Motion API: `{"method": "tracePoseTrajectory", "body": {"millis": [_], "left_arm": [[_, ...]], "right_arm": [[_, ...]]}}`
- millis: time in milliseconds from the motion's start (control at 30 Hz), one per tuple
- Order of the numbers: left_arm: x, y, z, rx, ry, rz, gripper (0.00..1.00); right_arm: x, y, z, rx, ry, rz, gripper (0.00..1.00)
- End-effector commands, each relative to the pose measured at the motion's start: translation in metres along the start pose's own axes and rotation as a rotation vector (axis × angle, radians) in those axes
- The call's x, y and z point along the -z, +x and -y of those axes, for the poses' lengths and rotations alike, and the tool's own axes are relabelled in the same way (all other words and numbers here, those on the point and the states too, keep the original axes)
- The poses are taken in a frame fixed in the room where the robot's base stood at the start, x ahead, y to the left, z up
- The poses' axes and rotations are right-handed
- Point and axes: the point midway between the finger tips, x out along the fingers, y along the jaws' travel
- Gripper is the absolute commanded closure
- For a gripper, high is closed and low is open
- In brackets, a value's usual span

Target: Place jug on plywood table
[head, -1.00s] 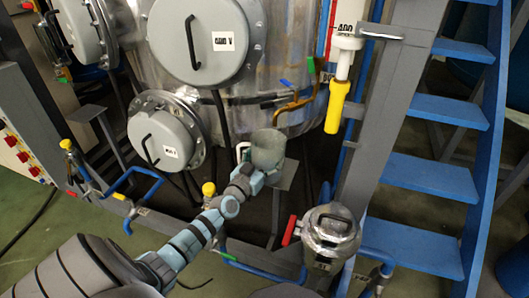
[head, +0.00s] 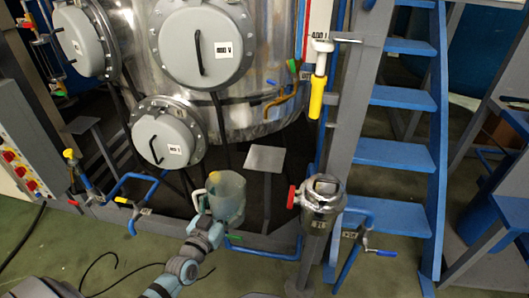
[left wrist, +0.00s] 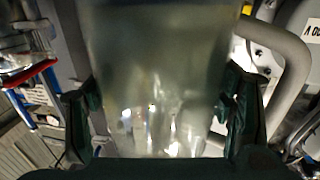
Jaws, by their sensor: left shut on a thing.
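The jug (head: 227,195) is a translucent greenish-grey vessel with a pale handle on its left side. It is upright and held off the floor, in front of the steel vessel's base. My left gripper (head: 206,222) is shut on the jug, coming from below left. In the left wrist view the jug (left wrist: 160,70) fills the middle, between the two dark fingers of the left gripper (left wrist: 160,122). I cannot make out a plywood table for certain. My right gripper is not in view.
A small grey square stand (head: 265,158) is behind the jug to the right. A steel canister (head: 320,205) with a red handle stands right of it. Blue stairs (head: 393,155) rise at the right. A grey surface (head: 510,105) shows at the right edge.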

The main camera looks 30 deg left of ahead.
Motion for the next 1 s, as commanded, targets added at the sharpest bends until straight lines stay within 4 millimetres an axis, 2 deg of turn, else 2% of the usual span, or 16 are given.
{"method": "tracePoseTrajectory", "body": {"millis": [167,267,367,433,500,600,700,800,1000], "left_arm": [[0.006,-0.002,-0.001,-0.006,0.001,-0.004,0.68],[0.035,-0.006,-0.008,-0.049,0.001,-0.016,0.68],[0.089,-0.017,-0.028,-0.142,0.003,-0.032,0.68],[0.135,-0.030,-0.048,-0.228,0.004,-0.039,0.68],[0.181,-0.048,-0.072,-0.320,0.005,-0.038,0.68],[0.237,-0.076,-0.104,-0.437,0.006,-0.027,0.68],[0.277,-0.102,-0.129,-0.524,0.006,-0.014,0.68],[0.296,-0.118,-0.142,-0.572,0.003,-0.004,0.68],[0.299,-0.124,-0.147,-0.590,0.000,-0.001,0.68]], "right_arm": [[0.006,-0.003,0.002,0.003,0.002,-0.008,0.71],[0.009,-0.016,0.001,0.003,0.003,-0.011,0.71],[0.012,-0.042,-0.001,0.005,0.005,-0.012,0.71],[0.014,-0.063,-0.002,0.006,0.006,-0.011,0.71],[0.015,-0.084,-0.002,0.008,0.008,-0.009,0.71],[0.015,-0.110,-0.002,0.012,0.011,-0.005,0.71],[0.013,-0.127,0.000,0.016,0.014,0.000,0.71],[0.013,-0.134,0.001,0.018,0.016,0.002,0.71],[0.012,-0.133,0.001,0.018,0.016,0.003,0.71]]}}
